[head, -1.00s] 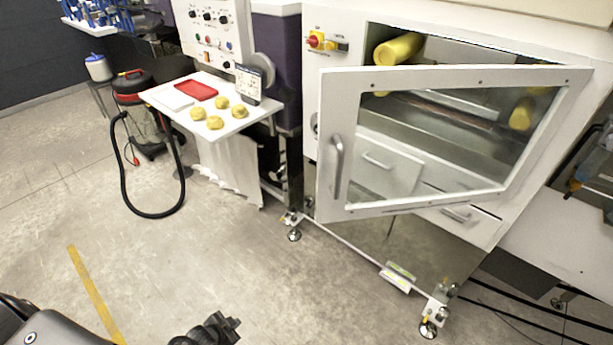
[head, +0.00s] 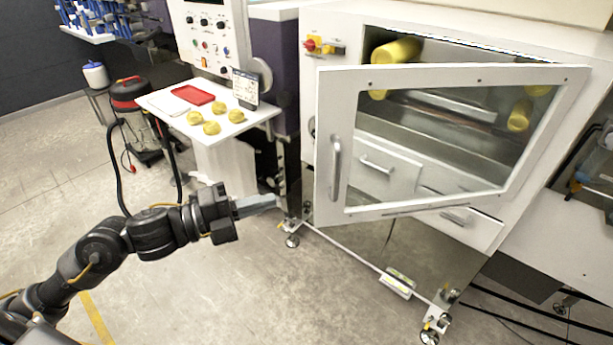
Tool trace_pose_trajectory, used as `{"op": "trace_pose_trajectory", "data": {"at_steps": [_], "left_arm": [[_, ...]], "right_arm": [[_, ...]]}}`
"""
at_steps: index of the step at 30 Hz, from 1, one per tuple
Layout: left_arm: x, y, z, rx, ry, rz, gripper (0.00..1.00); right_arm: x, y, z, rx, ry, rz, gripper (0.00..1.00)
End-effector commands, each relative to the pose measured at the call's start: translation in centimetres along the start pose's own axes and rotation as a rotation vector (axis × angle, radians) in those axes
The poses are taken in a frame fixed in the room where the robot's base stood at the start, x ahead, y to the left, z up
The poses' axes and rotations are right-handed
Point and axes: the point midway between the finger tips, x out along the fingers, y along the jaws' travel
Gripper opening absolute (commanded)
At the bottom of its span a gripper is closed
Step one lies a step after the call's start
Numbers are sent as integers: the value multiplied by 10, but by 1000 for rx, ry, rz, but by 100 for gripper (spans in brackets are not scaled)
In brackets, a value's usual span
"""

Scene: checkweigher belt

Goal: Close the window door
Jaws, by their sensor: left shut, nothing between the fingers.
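The window door (head: 336,110) is a white-framed door with a clear pane, swung open on the front of the white machine (head: 470,35). Its free edge is on the left and its hinge side on the right. A grey bar handle (head: 336,168) stands upright on the left part of the frame. My left gripper (head: 272,203) is shut and empty, left of the door and a little below the handle, apart from both in the picture. My right gripper is not in view.
A small white table (head: 225,128) with dough pieces (head: 211,128) and a red tray (head: 193,95) stands behind my left arm. A vacuum cleaner (head: 133,95) with a black hose is at the left. Yellow rollers (head: 397,51) show inside the machine. The floor in front is clear.

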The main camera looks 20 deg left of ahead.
Motion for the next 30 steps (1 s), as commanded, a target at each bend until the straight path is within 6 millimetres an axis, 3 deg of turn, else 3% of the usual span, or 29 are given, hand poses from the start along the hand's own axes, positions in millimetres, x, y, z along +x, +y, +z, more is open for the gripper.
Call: {"op": "trace_pose_trajectory", "data": {"at_steps": [5,17,21,30], "left_arm": [[20,-5,1,-4,-1,-6,0],[101,-5,0,-7,-1,-4,0],[104,-3,23,-4,-4,1,0],[107,0,40,-4,-2,0,0]], "right_arm": [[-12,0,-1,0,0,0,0],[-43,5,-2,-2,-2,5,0],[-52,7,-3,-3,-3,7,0],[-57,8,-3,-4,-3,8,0]]}}
